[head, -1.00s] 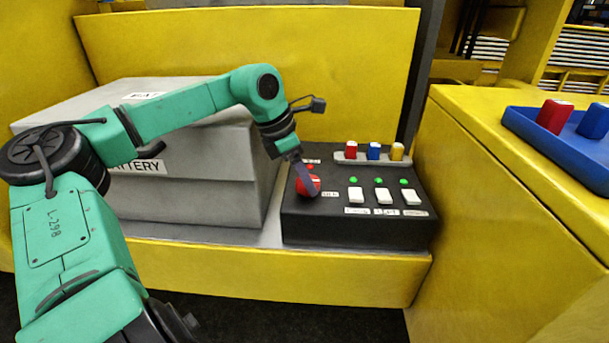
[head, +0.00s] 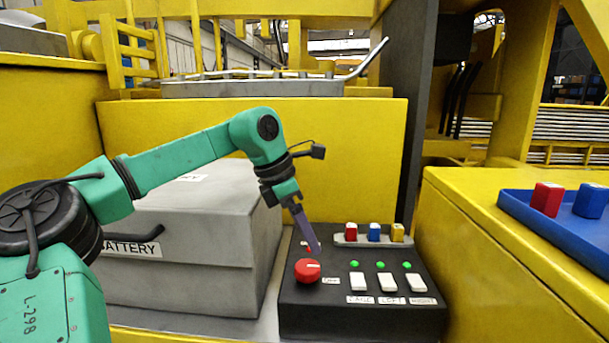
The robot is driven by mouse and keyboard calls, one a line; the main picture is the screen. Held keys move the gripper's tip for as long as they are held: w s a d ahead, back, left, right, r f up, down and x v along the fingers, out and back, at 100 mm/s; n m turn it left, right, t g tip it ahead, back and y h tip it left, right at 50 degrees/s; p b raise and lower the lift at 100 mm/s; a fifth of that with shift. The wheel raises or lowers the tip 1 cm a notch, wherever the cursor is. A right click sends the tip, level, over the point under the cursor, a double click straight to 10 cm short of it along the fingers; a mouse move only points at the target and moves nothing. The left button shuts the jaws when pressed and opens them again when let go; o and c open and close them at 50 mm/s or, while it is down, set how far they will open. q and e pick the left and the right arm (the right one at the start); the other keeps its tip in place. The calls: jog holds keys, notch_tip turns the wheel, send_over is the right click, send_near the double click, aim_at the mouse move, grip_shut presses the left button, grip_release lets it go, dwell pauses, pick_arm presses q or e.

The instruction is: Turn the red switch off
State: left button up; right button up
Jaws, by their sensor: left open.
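The red switch (head: 307,270) is a round knob with a pale mark on its top, at the left of the black control box (head: 320,312). My right gripper is not in view.
A grey battery box (head: 185,285) stands left of the control box. White switches (head: 388,282) with green lights sit right of the knob; red, blue and yellow blocks stand behind. A blue tray (head: 520,212) with red and blue blocks is at the right.

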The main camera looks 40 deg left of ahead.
pick_arm(q)
notch_tip(320, 180, up, 12)
jog(key=p, duration=0.1)
jog(key=shift+r, duration=0.15)
dwell(0.3)
